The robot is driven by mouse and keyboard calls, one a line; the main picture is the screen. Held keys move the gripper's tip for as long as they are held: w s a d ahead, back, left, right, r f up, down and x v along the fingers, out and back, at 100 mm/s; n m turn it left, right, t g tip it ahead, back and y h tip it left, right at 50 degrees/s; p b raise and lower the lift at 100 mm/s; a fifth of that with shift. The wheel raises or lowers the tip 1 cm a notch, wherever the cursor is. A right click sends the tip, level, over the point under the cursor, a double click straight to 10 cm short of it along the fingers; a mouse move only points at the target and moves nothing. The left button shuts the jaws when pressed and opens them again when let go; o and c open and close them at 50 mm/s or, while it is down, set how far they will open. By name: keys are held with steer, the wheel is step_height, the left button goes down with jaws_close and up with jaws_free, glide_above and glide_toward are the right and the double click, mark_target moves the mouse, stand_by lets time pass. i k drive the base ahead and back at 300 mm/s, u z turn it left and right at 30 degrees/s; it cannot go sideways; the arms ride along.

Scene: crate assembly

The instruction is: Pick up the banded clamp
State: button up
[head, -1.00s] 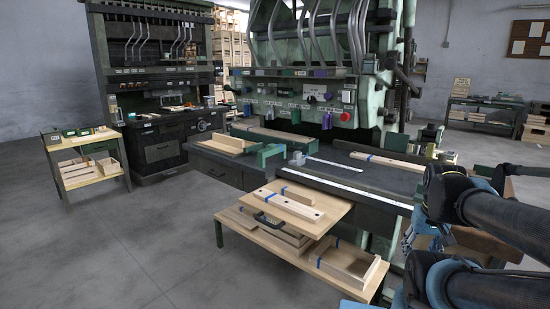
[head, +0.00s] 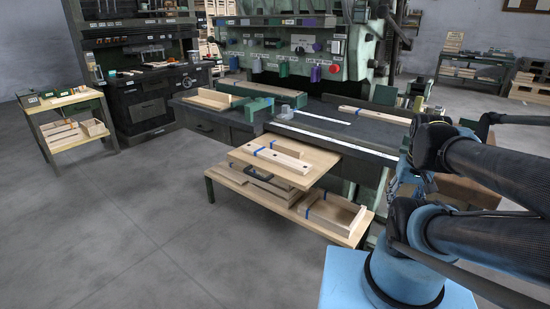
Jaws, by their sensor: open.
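I cannot pick out the banded clamp with certainty at this size. Several light wood pieces carry blue bands: flat pieces (head: 275,154) on the upper wooden board, a frame-like wooden piece (head: 334,212) on the lower board at right, and a long strip (head: 374,115) on the machine bed. A small dark handle-shaped item (head: 257,169) shows at the upper board's front left edge. A small grey block (head: 286,112) sits on the machine bed.
The green machine with its dark bed (head: 340,130) stands behind the low wooden boards (head: 235,185). A small wooden side table (head: 62,103) with parts stands at the left. A dark workbench (head: 465,75) is at the back right. The grey floor in front and at left is clear.

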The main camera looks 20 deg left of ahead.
mark_target(249, 109)
steer(key=z, duration=1.2)
steer(key=k, duration=1.05)
steer(key=u, duration=1.25)
steer(key=i, duration=1)
steer(key=z, duration=0.05)
